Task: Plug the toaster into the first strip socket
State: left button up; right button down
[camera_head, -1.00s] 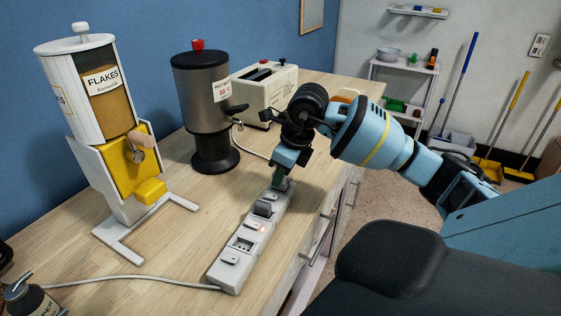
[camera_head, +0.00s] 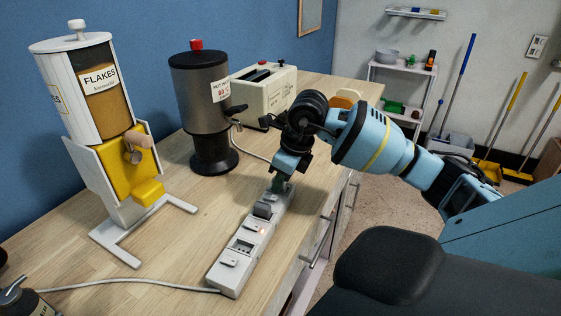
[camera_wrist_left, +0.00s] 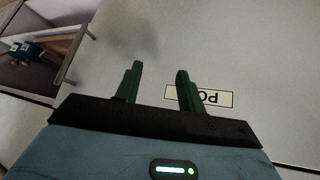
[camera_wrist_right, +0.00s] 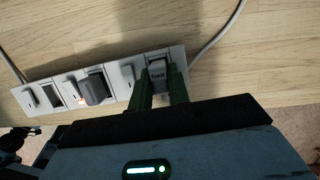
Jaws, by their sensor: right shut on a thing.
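The white power strip (camera_head: 228,262) lies along the counter's front edge. My right gripper (camera_head: 283,184) is at the strip's far end. In the right wrist view, my right gripper (camera_wrist_right: 163,90) is shut on a dark plug (camera_wrist_right: 157,72) with small lettering, at the strip's right-end socket. I cannot tell whether it is fully seated. Another dark plug (camera_wrist_right: 95,88) sits in the middle socket, beside an orange light. The left socket (camera_wrist_right: 51,97) is empty. The cream toaster (camera_head: 262,96) stands at the back. My left gripper (camera_wrist_left: 158,88) is open and empty, facing a pale surface.
A flakes dispenser (camera_head: 103,130) and a dark hot-water urn (camera_head: 203,110) stand on the wooden counter (camera_head: 182,232) left of the strip. A white cable (camera_head: 120,281) leaves the strip's near end. A white cord (camera_head: 252,149) runs behind my gripper.

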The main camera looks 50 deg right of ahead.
pick_arm(q)
jog(key=shift+s+f, duration=0.15)
jog(key=shift+s, duration=0.25)
pick_arm(e)
jog(key=shift+s+f, duration=0.1)
jog(key=shift+f, duration=0.15)
jog(key=c, duration=1.3)
grip_release()
jog(key=shift+f, duration=0.1)
pick_arm(q)
jog(key=shift+w, duration=0.1)
pick_arm(e)
jog(key=shift+o, duration=0.2)
jog(key=shift+a+f, duration=0.1)
pick_arm(q)
jog(key=shift+w, duration=0.25)
pick_arm(e)
jog(key=shift+s, duration=0.1)
jog(key=v, duration=0.8)
jog(key=shift+w+r, duration=0.2)
jog(key=shift+r, duration=0.15)
